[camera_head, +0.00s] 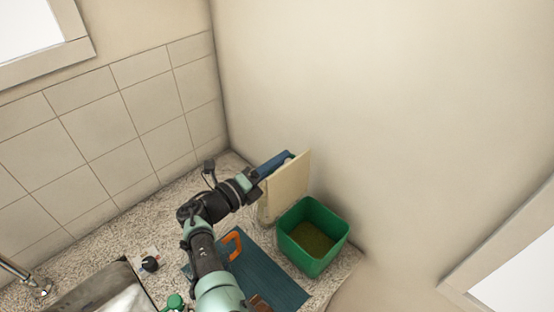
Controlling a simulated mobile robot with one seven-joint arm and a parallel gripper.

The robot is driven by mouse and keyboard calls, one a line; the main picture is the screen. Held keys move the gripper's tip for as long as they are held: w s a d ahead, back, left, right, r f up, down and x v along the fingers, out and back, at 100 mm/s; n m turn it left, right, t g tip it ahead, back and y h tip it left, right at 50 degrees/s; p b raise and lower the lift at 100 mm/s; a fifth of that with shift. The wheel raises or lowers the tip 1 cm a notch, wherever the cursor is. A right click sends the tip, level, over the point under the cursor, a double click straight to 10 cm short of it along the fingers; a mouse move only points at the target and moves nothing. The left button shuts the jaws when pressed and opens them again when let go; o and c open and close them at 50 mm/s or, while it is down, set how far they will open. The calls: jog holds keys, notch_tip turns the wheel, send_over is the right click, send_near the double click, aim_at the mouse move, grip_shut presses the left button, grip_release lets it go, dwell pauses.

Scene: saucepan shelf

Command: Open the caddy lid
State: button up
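The green caddy (325,262) stands on the counter close to the wall on the right. Its top is uncovered and a brownish inside shows. A cream panel (290,187), which looks like the caddy lid, stands roughly upright along the caddy's back-left edge. Whether it is joined to the caddy by a hinge is not clear. My gripper (259,177) is at the panel's left side, close to its upper part. Its fingertips are small and partly hidden, so I cannot tell whether they touch the panel or how far apart they are.
A blue object (273,163) shows behind the panel near the corner. A teal mat (275,279) with an orange-handled item (233,241) lies in front. A dark round knob-like object (150,264) and a sink (85,290) with a faucet (40,288) are at the left.

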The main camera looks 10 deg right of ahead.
jog(key=shift+o, duration=0.6)
jog(key=shift+s+a+r, duration=0.1)
jog(key=shift+s+a, duration=0.1)
jog(key=shift+a, duration=0.1)
jog(key=p+v, duration=0.2)
jog(key=v, duration=1)
jog(key=shift+s+a, duration=0.1)
